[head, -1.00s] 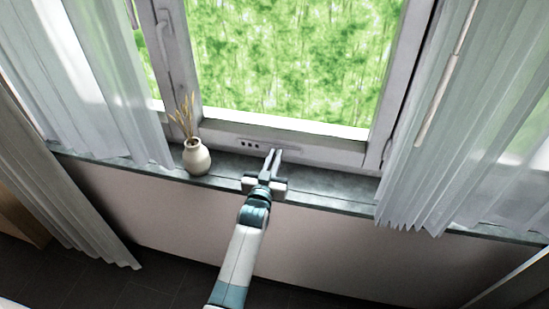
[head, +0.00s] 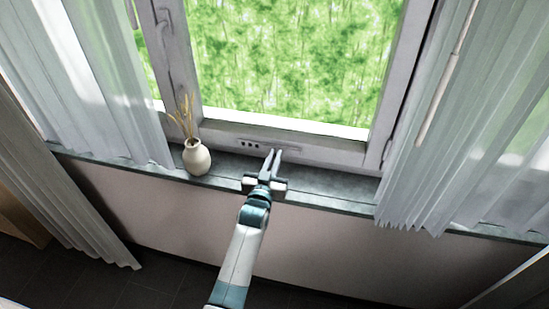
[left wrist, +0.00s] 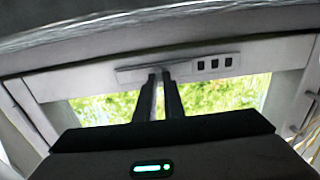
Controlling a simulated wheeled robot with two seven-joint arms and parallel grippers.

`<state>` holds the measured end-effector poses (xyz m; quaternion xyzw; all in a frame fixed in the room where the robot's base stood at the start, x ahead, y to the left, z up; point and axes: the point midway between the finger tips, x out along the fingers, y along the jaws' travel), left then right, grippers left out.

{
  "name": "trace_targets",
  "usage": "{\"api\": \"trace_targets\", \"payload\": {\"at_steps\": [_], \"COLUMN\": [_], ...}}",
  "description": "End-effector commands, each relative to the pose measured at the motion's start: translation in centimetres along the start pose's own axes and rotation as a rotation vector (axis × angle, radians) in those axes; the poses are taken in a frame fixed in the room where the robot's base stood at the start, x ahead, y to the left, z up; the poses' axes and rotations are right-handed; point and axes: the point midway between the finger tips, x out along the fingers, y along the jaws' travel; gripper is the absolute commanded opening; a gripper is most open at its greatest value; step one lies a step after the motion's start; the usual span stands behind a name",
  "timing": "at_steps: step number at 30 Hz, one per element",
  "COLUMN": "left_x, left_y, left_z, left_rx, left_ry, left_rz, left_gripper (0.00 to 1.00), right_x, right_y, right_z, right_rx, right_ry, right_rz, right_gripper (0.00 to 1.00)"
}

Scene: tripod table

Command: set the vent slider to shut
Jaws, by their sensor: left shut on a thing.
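The vent strip (head: 268,146) is a pale bar on the lower window frame, with several small dark slots (head: 250,144) at its left part. In the left wrist view the strip (left wrist: 130,76) runs across the frame, and its open slots (left wrist: 215,65) are to the right of the fingers. My left gripper (head: 273,152) reaches up to the strip, to the right of the slots in the head view. In the left wrist view its fingers (left wrist: 159,73) are close together on the slider's small knob, which they mostly hide. My right gripper is in neither view.
A white vase (head: 197,157) with dried stems stands on the grey sill (head: 330,184), left of my gripper. Sheer curtains hang at the left (head: 110,80) and right (head: 440,160). A window handle (head: 163,35) is at the upper left. The sill beside my gripper is clear.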

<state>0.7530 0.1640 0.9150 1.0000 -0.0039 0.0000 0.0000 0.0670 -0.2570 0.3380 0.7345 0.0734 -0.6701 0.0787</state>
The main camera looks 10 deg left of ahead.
Motion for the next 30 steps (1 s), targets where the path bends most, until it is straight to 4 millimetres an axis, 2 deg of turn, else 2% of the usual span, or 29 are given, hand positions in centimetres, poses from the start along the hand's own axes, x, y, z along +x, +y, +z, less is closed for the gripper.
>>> {"api": "trace_targets", "payload": {"at_steps": [8,11,21,24,30], "left_x": [0.0,0.0,0.0,0.0,0.0], "left_y": [-0.4,-1.5,-7.7,-8.7,-9.0], "left_z": [0.0,0.0,0.1,0.1,0.1], "left_rx": [0.001,0.003,0.004,0.003,0.000], "left_ry": [-0.001,-0.001,-0.002,-0.002,-0.002], "left_rz": [0.000,-0.001,0.000,0.000,-0.001], "left_gripper": [0.00,0.00,0.00,0.00,0.00], "right_x": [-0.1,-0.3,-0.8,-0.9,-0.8], "right_y": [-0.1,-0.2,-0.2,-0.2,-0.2], "right_z": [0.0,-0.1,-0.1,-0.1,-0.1], "right_rx": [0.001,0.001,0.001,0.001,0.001], "right_ry": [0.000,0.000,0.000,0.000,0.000], "right_rz": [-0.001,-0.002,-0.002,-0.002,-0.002], "right_gripper": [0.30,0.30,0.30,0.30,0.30]}}
